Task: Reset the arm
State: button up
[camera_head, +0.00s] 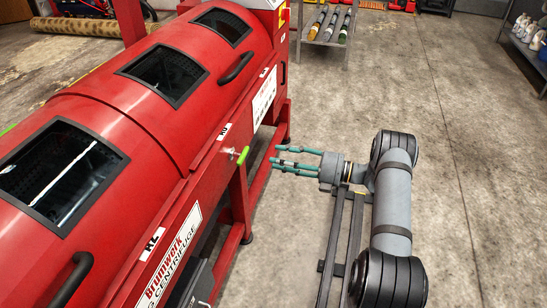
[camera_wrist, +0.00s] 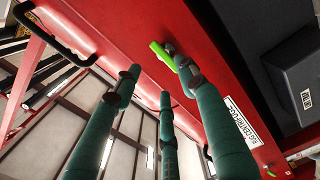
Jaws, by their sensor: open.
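My gripper (camera_head: 280,161) has several teal fingers and is open and empty. In the head view it points left at the front of the red centrifuge (camera_head: 150,130), at the end of my grey arm. Its fingers are close to the machine's lower frame, and I cannot tell the exact gap. In the wrist view the spread fingers (camera_wrist: 160,88) reach toward the red panel. A small bright green lever (camera_head: 242,155) sticks out of the centrifuge front; in the wrist view it (camera_wrist: 162,54) lies just beyond the fingertips, with no clear contact.
The centrifuge has black handles (camera_head: 237,68) and dark lid windows (camera_head: 62,170). A rack with rolls (camera_head: 327,24) stands at the back, and a shelf with bottles (camera_head: 528,42) at the far right. The concrete floor (camera_head: 480,170) right of my arm is clear.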

aim_at(247, 152)
jog(key=shift+a, duration=0.15)
jog(key=x, duration=1.2)
dwell(0.3)
